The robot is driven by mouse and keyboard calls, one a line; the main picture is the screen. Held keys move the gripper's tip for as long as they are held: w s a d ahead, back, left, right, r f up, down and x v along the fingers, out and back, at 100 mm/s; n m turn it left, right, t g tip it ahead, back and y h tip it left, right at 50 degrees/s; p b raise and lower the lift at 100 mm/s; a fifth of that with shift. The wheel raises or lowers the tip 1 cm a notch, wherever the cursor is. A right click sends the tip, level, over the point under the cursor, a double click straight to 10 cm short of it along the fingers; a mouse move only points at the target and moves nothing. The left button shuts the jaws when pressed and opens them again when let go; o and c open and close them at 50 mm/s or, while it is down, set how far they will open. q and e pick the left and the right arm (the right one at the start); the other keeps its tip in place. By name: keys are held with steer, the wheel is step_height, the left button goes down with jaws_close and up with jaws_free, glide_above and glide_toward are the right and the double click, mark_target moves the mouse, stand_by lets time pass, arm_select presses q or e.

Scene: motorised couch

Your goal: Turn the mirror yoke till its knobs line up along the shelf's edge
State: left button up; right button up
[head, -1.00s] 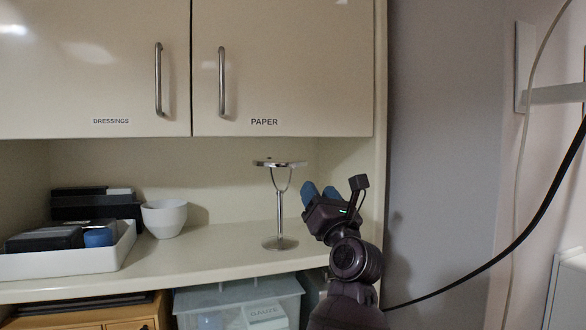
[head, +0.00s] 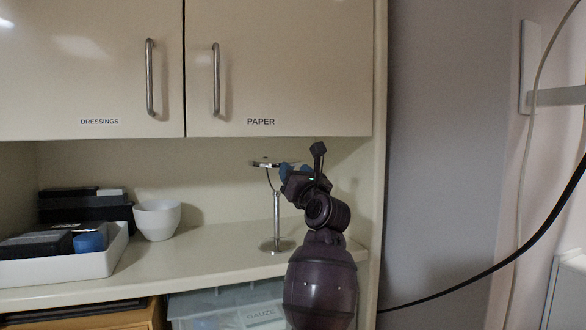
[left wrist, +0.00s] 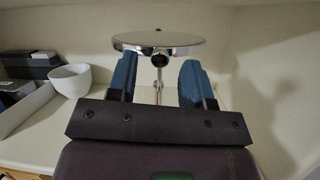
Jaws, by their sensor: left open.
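The mirror (head: 265,163) is a flat, near-level disc on a slim metal stand (head: 276,215), upright on the shelf (head: 215,256). Its curved yoke (head: 270,181) shows below the disc on the left; my gripper hides its right side. My left gripper (head: 288,172) is open, its blue fingers close to the right side of the mirror and yoke. In the left wrist view the disc (left wrist: 158,42) is just beyond the fingertips (left wrist: 158,72). A dark round end, perhaps a yoke knob (left wrist: 160,60), sits between the fingers, apparently untouched. My right gripper is out of view.
A white bowl (head: 157,220) and a white tray (head: 92,264) with dark boxes stand left on the shelf. Cupboard doors (head: 280,70) hang above. A clear bin (head: 215,304) is below. The cabinet's side panel (head: 376,180) is close right of my arm.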

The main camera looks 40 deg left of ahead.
arm_select(q)
steer(key=shift+w+a+r, duration=0.25)
steer(key=shift+w+a, duration=0.05)
steer(key=shift+a, duration=0.25)
steer(key=shift+c, duration=0.3)
jaws_close()
